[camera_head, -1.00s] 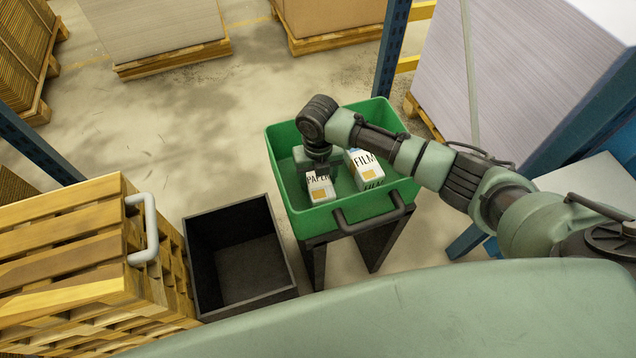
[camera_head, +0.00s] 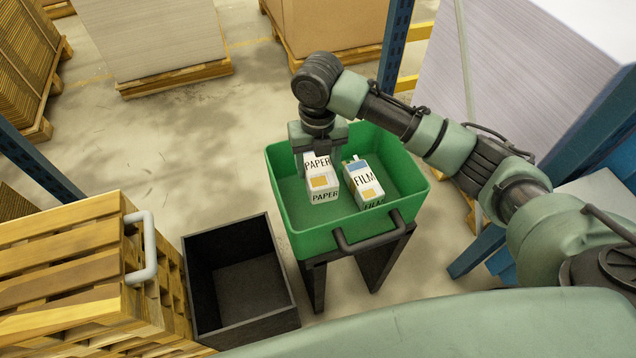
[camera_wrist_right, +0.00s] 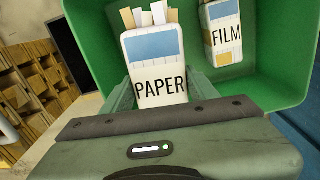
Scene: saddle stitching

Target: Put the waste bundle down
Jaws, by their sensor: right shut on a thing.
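The waste bundle marked PAPER (camera_head: 322,183) is a white carton with a blue patch and an orange patch. My right gripper (camera_head: 318,152) is shut on it and holds it upright over the left part of the green bin (camera_head: 290,228). In the right wrist view the PAPER bundle (camera_wrist_right: 157,72) sits between my fingers, with paper strips sticking out of its top. A second bundle marked FILM (camera_head: 363,182) stands in the bin to its right, apart from it. It also shows in the right wrist view (camera_wrist_right: 224,38). My left gripper is not in view.
An empty black bin (camera_head: 240,275) stands on the floor left of the green bin. A stack of wooden pallets (camera_head: 75,260) is at the left. The green bin rests on a dark stand (camera_head: 372,262). A blue rack post (camera_head: 394,45) rises behind.

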